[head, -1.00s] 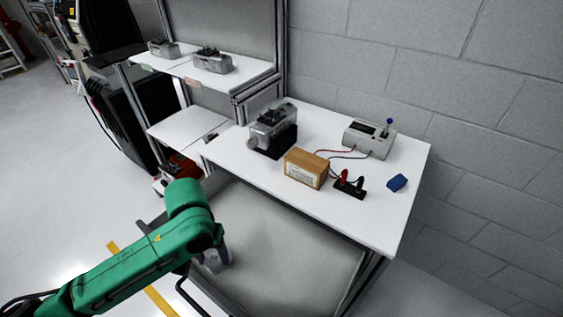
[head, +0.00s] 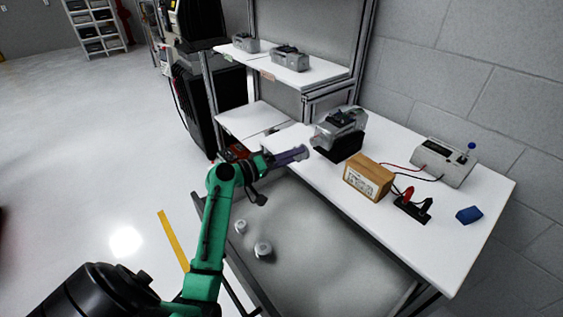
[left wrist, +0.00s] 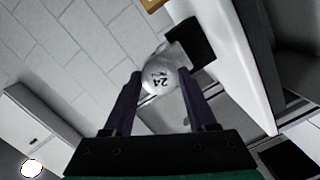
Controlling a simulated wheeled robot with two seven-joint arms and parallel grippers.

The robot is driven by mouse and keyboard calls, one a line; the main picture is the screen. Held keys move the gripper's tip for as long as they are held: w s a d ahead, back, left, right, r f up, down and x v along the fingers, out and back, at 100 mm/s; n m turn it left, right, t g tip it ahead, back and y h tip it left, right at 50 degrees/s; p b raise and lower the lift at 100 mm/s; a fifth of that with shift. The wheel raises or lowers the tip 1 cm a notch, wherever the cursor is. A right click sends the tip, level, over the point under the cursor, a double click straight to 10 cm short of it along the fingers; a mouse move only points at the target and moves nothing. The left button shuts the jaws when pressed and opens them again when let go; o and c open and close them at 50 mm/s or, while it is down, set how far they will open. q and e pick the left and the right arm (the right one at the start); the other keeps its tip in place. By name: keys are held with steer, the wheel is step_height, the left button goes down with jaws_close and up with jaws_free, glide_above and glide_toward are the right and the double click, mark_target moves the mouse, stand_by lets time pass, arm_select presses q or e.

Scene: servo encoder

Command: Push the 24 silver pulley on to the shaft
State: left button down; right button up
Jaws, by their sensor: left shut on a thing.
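The silver pulley marked 24 (left wrist: 159,80) sits between the two fingertips of my left gripper in the left wrist view, its numbered face toward the camera. In the head view my left gripper (head: 298,154) is at the near left edge of the white table, shut on the pulley, which is hard to make out there. The grey servo unit (head: 340,126) stands on a black block (head: 338,147) just right of the gripper. Its shaft is hidden, and I cannot tell whether the pulley touches it. My right gripper is not in view.
A cardboard box (head: 368,178), red and black terminals (head: 413,205), a grey meter box (head: 444,160) and a blue piece (head: 469,215) lie on the table (head: 440,240). Two small silver pieces (head: 240,226) (head: 262,249) lie in the grey tray (head: 320,250) below. Other units (head: 289,58) stand on the shelf.

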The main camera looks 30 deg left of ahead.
arm_select(q)
steer(key=shift+n+t+y, duration=0.6)
steer(key=shift+t+y, duration=0.1)
steer(key=shift+w+a+f, duration=0.15)
steer(key=shift+w+f, duration=0.15)
steer(key=shift+w, duration=0.7)
steer(key=shift+w+a+f, duration=0.15)
steer(key=shift+w+f, duration=0.1)
steer(key=shift+w, duration=0.7)
steer(key=shift+w+a+f, duration=0.15)
steer(key=shift+w+f, duration=0.15)
steer(key=shift+w, duration=0.7)
steer(key=shift+b, duration=0.4)
steer(key=shift+r, duration=0.1)
steer(key=shift+w+d, duration=0.2)
steer(key=shift+w, duration=0.25)
steer(key=shift+c, duration=0.6)
jaws_free()
steer(key=shift+o, duration=0.2)
